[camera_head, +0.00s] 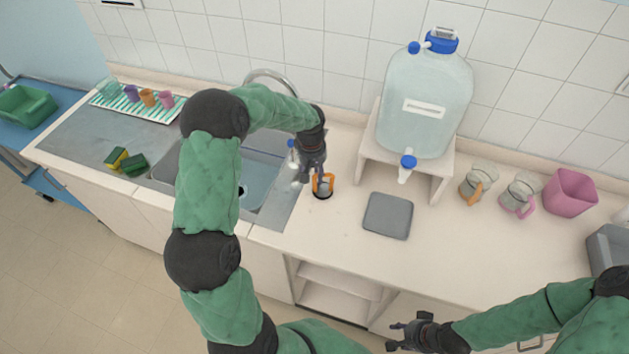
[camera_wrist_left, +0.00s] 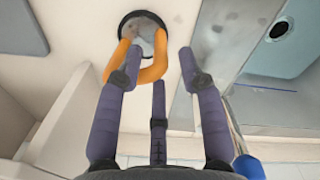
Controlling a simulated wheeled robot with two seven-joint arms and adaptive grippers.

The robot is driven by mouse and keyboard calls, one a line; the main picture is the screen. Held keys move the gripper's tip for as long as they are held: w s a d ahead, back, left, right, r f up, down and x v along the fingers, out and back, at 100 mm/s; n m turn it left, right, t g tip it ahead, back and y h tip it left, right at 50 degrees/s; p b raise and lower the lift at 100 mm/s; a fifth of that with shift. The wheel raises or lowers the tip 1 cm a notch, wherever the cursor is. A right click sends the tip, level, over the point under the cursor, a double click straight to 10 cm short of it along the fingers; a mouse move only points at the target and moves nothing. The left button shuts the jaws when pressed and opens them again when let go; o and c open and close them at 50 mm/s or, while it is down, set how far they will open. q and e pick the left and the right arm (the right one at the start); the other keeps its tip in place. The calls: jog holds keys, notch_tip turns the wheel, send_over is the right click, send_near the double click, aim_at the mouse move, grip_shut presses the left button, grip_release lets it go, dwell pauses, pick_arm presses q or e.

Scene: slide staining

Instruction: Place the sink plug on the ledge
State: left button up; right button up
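The sink plug (camera_head: 323,194) is a dark disc with an orange loop handle. It appears to rest on the pale counter just right of the steel sink (camera_head: 262,190). In the left wrist view the plug (camera_wrist_left: 140,18) shows a black rim and grey centre, with the loop reaching toward my fingers. My left gripper (camera_head: 318,177) is close above it. In the left wrist view its fingers (camera_wrist_left: 158,55) are spread around the loop, not closed on it. My right gripper (camera_head: 395,337) is open and empty in front of the counter. I cannot tell which surface is the ledge.
A water tank (camera_head: 425,95) stands on a stand (camera_head: 372,160) behind right. A grey mat (camera_head: 388,216), glass jugs (camera_head: 478,180) and a pink bin (camera_head: 568,193) are to the right. Sponges (camera_head: 126,162) and a rack of cups (camera_head: 140,104) are left of the sink.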

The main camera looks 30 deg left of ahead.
pick_arm(q)
jog(key=shift+s+a+r, duration=0.1)
jog(key=shift+r, duration=3.05)
